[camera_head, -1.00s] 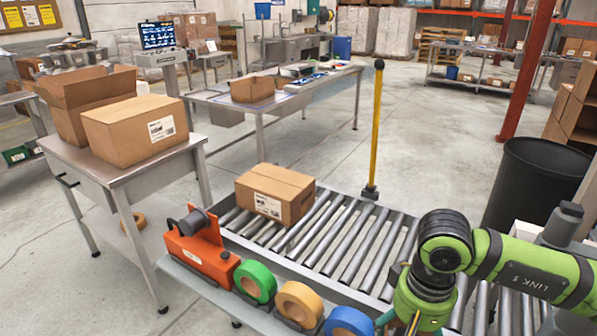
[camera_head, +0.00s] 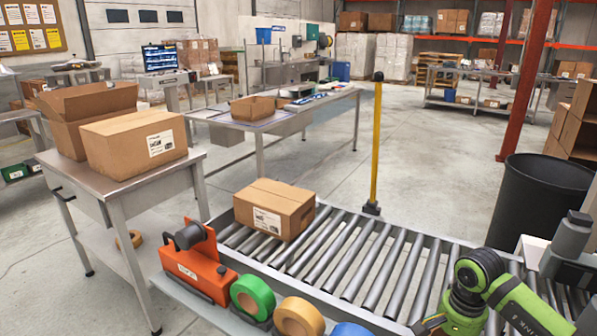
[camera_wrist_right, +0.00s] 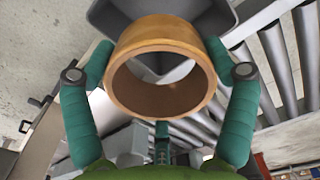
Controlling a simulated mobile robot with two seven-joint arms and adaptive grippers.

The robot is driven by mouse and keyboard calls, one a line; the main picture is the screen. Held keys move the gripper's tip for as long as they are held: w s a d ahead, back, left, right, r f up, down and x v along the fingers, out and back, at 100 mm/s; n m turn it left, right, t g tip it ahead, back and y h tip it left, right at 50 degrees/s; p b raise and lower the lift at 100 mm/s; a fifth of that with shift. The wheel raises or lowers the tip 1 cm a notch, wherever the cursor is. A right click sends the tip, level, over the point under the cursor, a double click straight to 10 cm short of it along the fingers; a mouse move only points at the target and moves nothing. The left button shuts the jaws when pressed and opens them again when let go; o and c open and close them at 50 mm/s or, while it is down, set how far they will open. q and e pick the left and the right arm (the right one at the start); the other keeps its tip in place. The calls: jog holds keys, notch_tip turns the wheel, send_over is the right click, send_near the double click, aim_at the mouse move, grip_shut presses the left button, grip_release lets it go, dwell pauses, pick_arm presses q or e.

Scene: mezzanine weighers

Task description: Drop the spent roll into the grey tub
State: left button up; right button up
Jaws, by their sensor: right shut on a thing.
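The spent roll, a bare tan-brown ring (camera_wrist_right: 157,36), is between the teal fingers of my right gripper (camera_wrist_right: 158,55) in the right wrist view. The fingers are shut on its two sides, and its open bore faces the camera. A grey, tub-like form (camera_wrist_right: 222,18) shows behind and above the roll and through its bore; most of it is hidden, and I cannot tell how far below the roll it is. In the head view my right gripper (camera_head: 432,322) is mostly cut off at the bottom edge, and the roll does not show. My left gripper is not in view.
A roller conveyor (camera_head: 375,262) carries a closed carton (camera_head: 275,208). In front stand an orange tape dispenser (camera_head: 200,268) and green (camera_head: 252,297), tan (camera_head: 298,318) and blue (camera_head: 350,330) rolls. A black bin (camera_head: 540,203) stands at right, a yellow post (camera_head: 376,145) behind the conveyor.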

notch_tip(320, 180, down, 5)
jog(key=shift+r+b, duration=0.2)
jog(key=shift+b, duration=0.85)
jog(key=o, duration=1.1)
jog(key=shift+c, duration=0.2)
notch_tip(320, 180, up, 12)
